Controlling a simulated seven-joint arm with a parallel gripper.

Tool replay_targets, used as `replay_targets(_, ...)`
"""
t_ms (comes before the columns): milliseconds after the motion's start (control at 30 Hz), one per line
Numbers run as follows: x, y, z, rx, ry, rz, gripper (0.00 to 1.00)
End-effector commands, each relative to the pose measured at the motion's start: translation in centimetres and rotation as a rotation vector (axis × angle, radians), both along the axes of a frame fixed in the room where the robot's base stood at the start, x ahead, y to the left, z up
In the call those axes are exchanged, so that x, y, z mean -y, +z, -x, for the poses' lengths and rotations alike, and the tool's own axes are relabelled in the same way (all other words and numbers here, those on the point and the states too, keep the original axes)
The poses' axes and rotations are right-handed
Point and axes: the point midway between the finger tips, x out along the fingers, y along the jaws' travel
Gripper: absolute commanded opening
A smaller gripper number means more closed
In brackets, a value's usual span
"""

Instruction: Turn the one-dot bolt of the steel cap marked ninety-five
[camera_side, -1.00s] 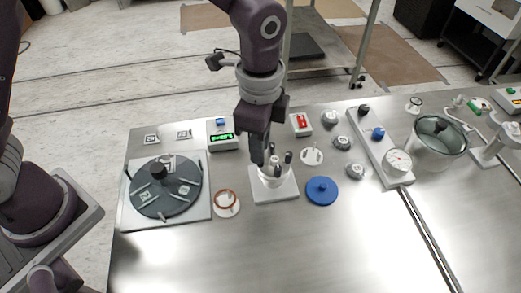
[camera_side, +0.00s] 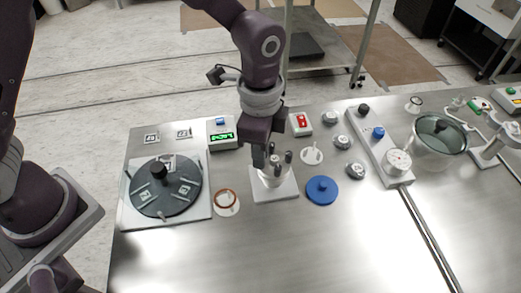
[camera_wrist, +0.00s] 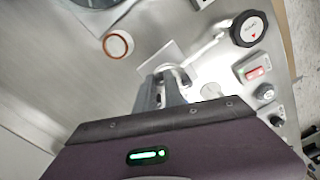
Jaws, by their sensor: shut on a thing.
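A small white and steel fixture with several dark upright posts (camera_side: 288,157) stands on a white square base plate (camera_side: 262,195) in the middle of the table. My gripper (camera_side: 263,162) points down at the fixture and is shut on one of its bolts, which the fingers mostly hide. In the wrist view my gripper (camera_wrist: 165,88) reaches over the white base plate (camera_wrist: 160,55). Several small grey steel caps, one of them a middle cap (camera_side: 342,142), lie to the right. Their markings, and any dots on the bolts, are too small to read.
A dark round disc (camera_side: 180,198) on a white plate and a white dish with a copper ring (camera_side: 237,207) lie left. A blue lid (camera_side: 322,191) is close on the right. A gauge panel (camera_side: 408,177) and glass-lidded pot (camera_side: 419,156) stand farther right. The front table is clear.

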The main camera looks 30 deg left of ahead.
Motion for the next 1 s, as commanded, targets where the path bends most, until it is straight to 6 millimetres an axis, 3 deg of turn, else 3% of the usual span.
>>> replay_targets(1000,0.09,0.09,-0.06,0.026,0.825,0.003,0.0)
